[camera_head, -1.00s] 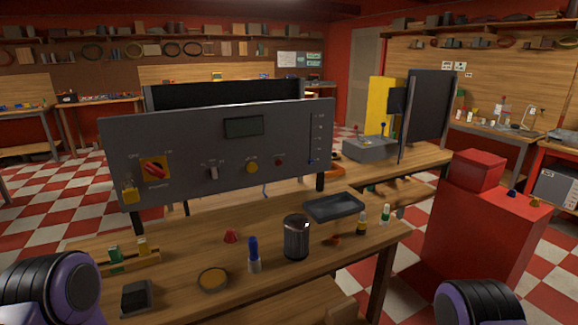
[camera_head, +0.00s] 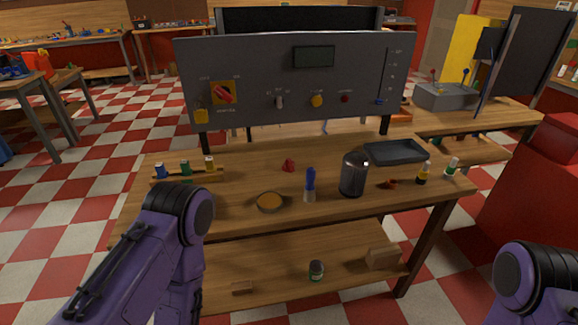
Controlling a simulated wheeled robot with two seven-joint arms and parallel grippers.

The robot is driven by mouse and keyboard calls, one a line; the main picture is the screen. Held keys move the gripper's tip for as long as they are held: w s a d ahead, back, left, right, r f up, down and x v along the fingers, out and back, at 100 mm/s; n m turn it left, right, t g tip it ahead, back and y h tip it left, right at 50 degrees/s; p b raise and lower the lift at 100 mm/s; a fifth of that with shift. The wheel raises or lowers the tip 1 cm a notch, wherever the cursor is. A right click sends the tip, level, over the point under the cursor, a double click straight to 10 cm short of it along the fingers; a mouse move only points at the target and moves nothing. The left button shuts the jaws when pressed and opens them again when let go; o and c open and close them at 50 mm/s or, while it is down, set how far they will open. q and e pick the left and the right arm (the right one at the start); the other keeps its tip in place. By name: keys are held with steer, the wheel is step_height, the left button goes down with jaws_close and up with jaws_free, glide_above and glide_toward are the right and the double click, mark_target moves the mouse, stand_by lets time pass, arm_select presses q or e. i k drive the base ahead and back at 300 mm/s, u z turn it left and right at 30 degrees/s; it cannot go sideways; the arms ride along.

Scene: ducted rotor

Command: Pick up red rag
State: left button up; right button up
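A small red crumpled thing that looks like the red rag (camera_head: 289,165) lies on the wooden workbench (camera_head: 245,153), below the grey control panel. It is too small to make out its folds. Nothing touches it. Purple links of my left arm show at the lower left and of my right arm at the lower right. Neither gripper is in the picture.
The control panel (camera_head: 270,85) rises behind. A lower shelf (camera_head: 280,272) holds a jar (camera_head: 316,270).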

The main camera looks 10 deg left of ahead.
mark_target(289, 164)
steer(key=z, duration=1.6)
steer(key=i, duration=1)
steer(key=u, duration=0.65)
